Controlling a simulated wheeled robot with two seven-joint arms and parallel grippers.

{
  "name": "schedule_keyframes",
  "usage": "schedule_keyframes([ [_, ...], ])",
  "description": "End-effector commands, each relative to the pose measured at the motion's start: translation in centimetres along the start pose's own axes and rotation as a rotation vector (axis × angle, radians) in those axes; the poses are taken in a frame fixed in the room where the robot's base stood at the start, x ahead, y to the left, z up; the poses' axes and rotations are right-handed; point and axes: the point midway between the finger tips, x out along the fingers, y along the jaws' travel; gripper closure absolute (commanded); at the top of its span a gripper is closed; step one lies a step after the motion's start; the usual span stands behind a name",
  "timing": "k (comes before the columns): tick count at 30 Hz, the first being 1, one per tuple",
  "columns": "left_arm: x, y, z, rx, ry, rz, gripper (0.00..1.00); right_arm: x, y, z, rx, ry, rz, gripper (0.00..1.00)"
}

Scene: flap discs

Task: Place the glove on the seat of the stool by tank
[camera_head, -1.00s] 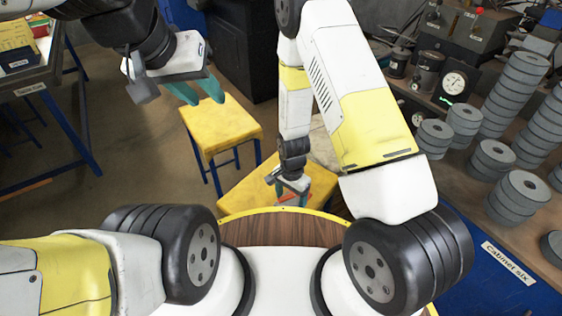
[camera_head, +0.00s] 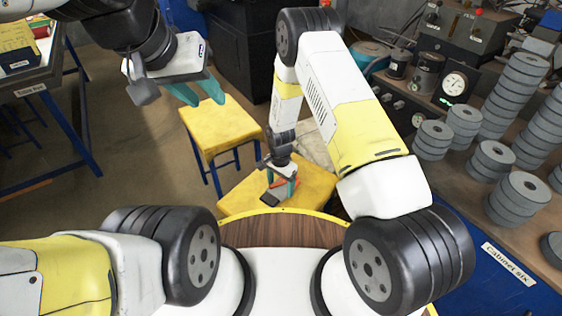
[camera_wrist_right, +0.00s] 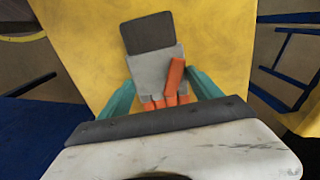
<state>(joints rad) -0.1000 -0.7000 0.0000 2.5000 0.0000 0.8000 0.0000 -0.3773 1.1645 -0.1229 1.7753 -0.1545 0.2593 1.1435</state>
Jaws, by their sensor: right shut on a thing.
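The glove (camera_head: 281,188) is grey with orange fingers and a dark cuff. My right gripper (camera_head: 280,182) is shut on it, over the nearer yellow stool seat (camera_head: 316,187). In the right wrist view the glove (camera_wrist_right: 155,65) lies between the teal fingers (camera_wrist_right: 162,92), its orange fingers towards the palm and its cuff pointing away. Whether it touches the seat is unclear. Another yellow stool (camera_head: 222,124) stands further back to the left. My left gripper (camera_head: 196,93) is open and empty, above and near that farther stool.
A bench (camera_head: 455,165) with several stacks of grey discs (camera_head: 517,75) and a dial gauge (camera_head: 453,83) runs along the right. A blue-legged table (camera_head: 35,80) stands at the left. A rounded teal object (camera_head: 372,52) is partly hidden behind my right arm. Open floor lies left of the stools.

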Motion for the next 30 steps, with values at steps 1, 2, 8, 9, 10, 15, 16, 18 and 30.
schedule_keyframes([
  [1,0.0,0.0,0.0,0.0,0.0,0.0,0.64,0.0,0.0,0.0,0.0,0.0,0.0,0.66],
  [2,0.0,0.0,0.0,0.0,0.0,0.0,0.64,0.0,0.0,0.0,0.0,0.0,0.0,0.66],
  [8,0.0,0.0,0.0,0.0,0.0,0.0,0.64,0.2,0.0,0.0,0.0,0.0,-0.001,0.15],
  [9,0.0,0.0,0.0,0.0,0.0,0.0,0.64,0.2,0.0,0.0,0.0,0.0,-0.001,0.07],
  [10,0.0,0.0,0.0,0.0,0.0,0.0,0.64,0.2,0.0,0.0,0.0,0.0,-0.001,0.05],
  [15,0.0,0.0,0.0,0.0,0.0,0.0,0.64,0.2,0.0,0.0,0.0,0.0,0.0,0.05],
  [16,0.0,0.0,0.0,0.0,0.0,0.0,0.64,0.2,0.0,0.0,0.0,0.0,0.0,0.05],
  [18,0.0,0.0,0.0,0.0,0.0,0.0,0.64,0.2,0.0,0.0,0.0,0.0,0.0,0.05],
  [30,0.0,0.0,0.0,0.0,0.0,0.0,0.64,-5.8,-0.1,-0.1,0.0,0.003,-0.005,0.05],
])
